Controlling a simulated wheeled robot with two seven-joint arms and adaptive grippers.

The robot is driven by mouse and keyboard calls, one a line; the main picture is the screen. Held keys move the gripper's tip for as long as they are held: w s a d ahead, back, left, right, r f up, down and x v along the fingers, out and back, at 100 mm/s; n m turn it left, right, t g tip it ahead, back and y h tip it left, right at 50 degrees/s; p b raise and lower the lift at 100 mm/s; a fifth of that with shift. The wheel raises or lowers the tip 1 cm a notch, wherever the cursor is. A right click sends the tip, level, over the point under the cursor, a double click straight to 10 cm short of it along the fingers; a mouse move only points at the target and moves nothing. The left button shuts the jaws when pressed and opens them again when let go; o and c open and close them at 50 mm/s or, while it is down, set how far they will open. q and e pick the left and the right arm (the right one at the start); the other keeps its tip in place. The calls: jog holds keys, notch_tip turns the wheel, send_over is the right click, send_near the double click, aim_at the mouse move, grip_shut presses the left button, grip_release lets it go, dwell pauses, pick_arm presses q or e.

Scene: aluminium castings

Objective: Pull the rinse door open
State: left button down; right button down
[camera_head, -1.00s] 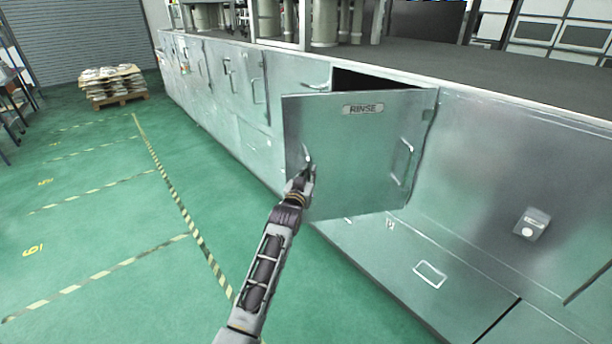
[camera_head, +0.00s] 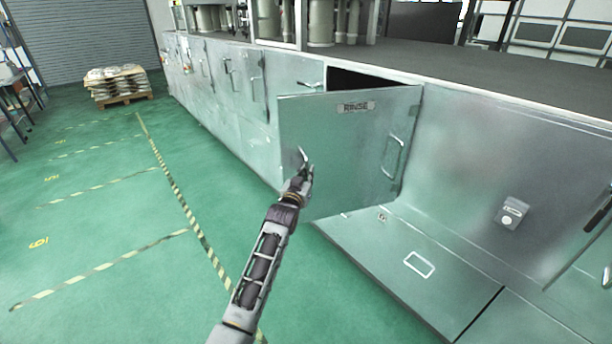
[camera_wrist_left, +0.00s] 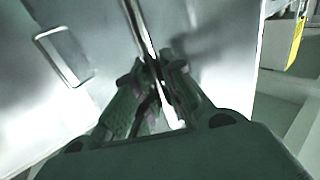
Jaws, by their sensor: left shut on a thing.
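The rinse door (camera_head: 345,150) is a grey metal panel labelled RINSE, standing ajar from the cabinet row in the head view. A dark opening (camera_head: 360,80) shows above and behind it. A bar handle (camera_head: 394,157) is near its right side. In the left wrist view the gripper's fingers (camera_wrist_left: 152,100) close around a thin bright metal strip; the exact part held is hard to tell. My right gripper is not in view.
The metal cabinet row (camera_head: 215,95) runs back to the left, with more doors and handles. A small grey box (camera_head: 511,213) is on the right panel. The green floor (camera_head: 110,220) with striped lines is clear at left. A loaded pallet (camera_head: 118,85) stands far back.

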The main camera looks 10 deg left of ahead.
pick_arm(q)
jog(key=shift+a, duration=0.15)
jog(key=c, duration=1.5)
grip_release()
jog(key=shift+s+a, duration=0.3)
jog(key=shift+s, duration=1.7)
jog(key=shift+s+a, duration=0.3)
jog(key=shift+s, duration=1.7)
jog(key=shift+s+a, duration=0.3)
jog(key=shift+s, duration=1.7)
